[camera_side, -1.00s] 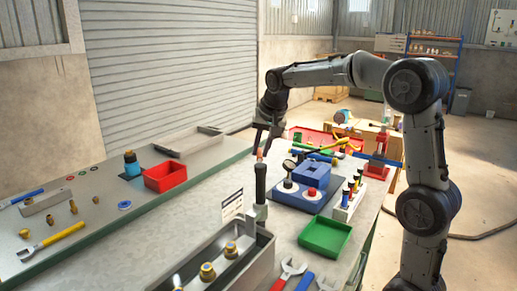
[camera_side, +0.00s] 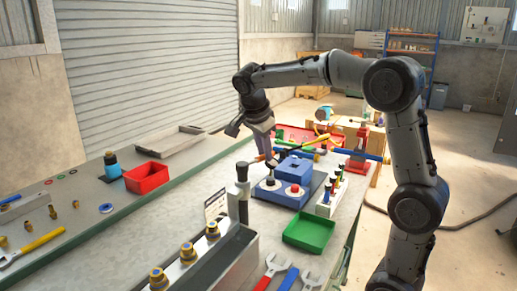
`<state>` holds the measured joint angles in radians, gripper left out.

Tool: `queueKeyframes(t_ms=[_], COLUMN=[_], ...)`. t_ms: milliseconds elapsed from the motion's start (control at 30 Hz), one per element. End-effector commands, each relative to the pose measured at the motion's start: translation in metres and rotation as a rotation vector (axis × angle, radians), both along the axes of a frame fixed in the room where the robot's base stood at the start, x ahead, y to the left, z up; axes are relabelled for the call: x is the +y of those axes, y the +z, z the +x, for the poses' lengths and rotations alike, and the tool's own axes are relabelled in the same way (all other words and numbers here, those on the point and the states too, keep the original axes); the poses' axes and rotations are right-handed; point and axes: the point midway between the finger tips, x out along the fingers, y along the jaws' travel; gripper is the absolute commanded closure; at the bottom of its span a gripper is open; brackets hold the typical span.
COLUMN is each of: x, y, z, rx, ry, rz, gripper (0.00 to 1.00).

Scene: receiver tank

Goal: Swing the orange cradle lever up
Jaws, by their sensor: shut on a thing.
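My gripper (camera_side: 266,152) points down over the back left of the blue fixture (camera_side: 268,193). It is shut on a small orange piece (camera_side: 271,163) at its fingertips, which I take for the orange cradle lever. The piece is tiny here, and its pivot and the cradle cannot be made out. The fixture carries a raised blue block (camera_side: 295,167) just right of the fingertips and a red knob (camera_side: 295,188) in front. My gripper hides the part of the fixture behind it.
A black-and-grey post (camera_side: 242,172) stands left of the fixture, behind a grey box with brass fittings (camera_side: 240,250). A rack of capped cylinders (camera_side: 325,205) and a green tray (camera_side: 308,232) are close right and front. A red bin (camera_side: 147,178) is far left.

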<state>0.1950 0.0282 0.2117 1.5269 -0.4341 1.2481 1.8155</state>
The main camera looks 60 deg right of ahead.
Motion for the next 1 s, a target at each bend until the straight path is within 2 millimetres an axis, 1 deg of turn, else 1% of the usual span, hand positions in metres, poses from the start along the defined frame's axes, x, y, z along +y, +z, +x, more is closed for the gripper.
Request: queueKeyframes(t_ms=[200, 500, 733, 1000], x=[0.007, 0.016, 0.020, 0.022], y=[0.002, 0.002, 0.002, 0.002], z=[-0.013, -0.025, -0.029, -0.030], rx=[-0.001, -0.003, -0.004, -0.005], ry=[-0.195, -0.400, -0.484, -0.514], rz=[-0.001, 0.000, 0.001, 0.002], gripper=[1.00, 1.00, 1.00, 1.00])
